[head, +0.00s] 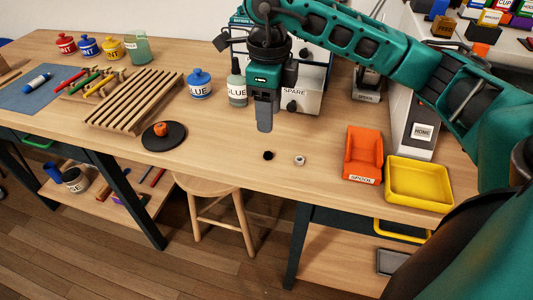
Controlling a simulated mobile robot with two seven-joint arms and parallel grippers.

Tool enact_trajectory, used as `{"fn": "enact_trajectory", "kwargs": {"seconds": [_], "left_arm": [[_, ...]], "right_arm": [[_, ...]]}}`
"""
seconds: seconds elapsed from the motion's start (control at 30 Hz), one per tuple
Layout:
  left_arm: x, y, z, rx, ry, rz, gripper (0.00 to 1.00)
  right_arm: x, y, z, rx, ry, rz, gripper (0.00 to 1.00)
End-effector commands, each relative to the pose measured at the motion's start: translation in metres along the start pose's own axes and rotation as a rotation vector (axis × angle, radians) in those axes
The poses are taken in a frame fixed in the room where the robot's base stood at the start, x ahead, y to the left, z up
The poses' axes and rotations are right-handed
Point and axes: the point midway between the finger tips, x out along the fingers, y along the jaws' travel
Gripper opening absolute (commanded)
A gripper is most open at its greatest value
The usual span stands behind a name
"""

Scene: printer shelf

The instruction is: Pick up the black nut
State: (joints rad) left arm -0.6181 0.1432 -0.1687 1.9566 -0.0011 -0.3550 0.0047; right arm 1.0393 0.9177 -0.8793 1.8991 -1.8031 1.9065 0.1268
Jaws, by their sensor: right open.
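A small black nut (268,155) lies on the wooden table near its front edge. A small pale metallic nut (299,160) lies just to its right, apart from it. My right gripper (264,124) points down above the table, a little behind the black nut in the picture. Its fingers show edge-on and overlap; it is open, and nothing shows between them. It does not touch the black nut. My left gripper is not in view.
An orange tray marked SPOOL (363,158) and a yellow tray (418,184) stand to the right. A black round plate (148,139) with an orange-brown object, a wooden rack (130,98) and a blue jar (200,88) stand to the left. A bottle marked GLUE (237,90) stands beside the gripper.

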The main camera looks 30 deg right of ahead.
Motion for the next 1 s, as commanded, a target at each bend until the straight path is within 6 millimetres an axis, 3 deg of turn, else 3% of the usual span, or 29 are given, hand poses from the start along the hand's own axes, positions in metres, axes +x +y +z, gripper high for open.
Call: {"fn": "enact_trajectory", "kwargs": {"seconds": [0.13,0.43,0.7,1.0], "left_arm": [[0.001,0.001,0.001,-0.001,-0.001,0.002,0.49],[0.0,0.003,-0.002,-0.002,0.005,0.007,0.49],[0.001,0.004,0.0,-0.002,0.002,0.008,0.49],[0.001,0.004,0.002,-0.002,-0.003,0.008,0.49]], "right_arm": [[0.029,0.001,0.0,-0.001,0.002,0.004,0.5],[0.055,0.001,0.0,-0.001,0.0,0.004,0.5],[0.093,0.002,0.001,-0.001,-0.001,0.005,0.5],[0.098,0.002,0.002,-0.002,-0.003,0.004,0.5]]}}
